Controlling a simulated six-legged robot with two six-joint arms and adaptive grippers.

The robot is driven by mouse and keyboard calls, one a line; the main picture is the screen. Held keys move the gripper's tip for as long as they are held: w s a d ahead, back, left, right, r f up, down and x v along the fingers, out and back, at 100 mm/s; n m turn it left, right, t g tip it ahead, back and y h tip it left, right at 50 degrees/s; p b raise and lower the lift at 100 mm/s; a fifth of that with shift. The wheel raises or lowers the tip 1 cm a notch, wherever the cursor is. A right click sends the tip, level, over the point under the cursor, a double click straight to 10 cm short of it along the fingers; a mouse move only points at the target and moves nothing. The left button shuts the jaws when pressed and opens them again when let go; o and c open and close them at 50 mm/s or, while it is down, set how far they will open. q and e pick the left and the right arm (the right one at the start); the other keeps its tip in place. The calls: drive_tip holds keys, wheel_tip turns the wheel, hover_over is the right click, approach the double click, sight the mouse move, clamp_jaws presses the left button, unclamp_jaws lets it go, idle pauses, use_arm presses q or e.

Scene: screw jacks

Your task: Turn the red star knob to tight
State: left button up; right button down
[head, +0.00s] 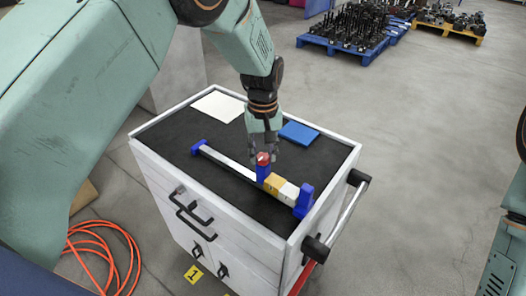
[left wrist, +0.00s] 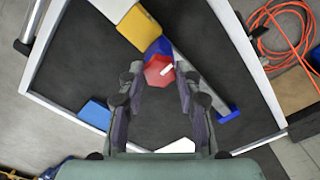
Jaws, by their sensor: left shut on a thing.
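The red star knob (head: 263,158) sits on top of a blue block (head: 263,172) on a rail with blue ends, on the cart's dark top. In the left wrist view the knob (left wrist: 157,71) shows a short white mark toward its right side. My left gripper (head: 265,152) reaches down from above, and its fingers (left wrist: 160,76) are closed on the knob from both sides. A yellow block (head: 273,183) and a white block (head: 289,193) sit on the rail beside the blue block. My right gripper is out of view.
A blue flat piece (head: 299,133) and a white sheet (head: 218,106) lie behind the rail. The cart has a raised white rim (head: 335,182) and a side handle (head: 346,214). An orange hose (head: 105,247) lies on the floor; loaded pallets (head: 345,43) stand behind.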

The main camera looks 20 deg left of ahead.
sight(263, 156)
use_arm(q)
drive_tip(key=m+p, duration=0.2)
drive_tip(key=shift+r+m, duration=0.1)
drive_tip(key=shift+m, duration=0.2)
drive_tip(key=shift+m+p, duration=0.95)
drive_tip(key=shift+m, duration=0.85)
drive_tip(key=o, duration=1.1)
drive_tip(key=shift+o, duration=0.2)
wheel_tip(263, 156, up, 12)
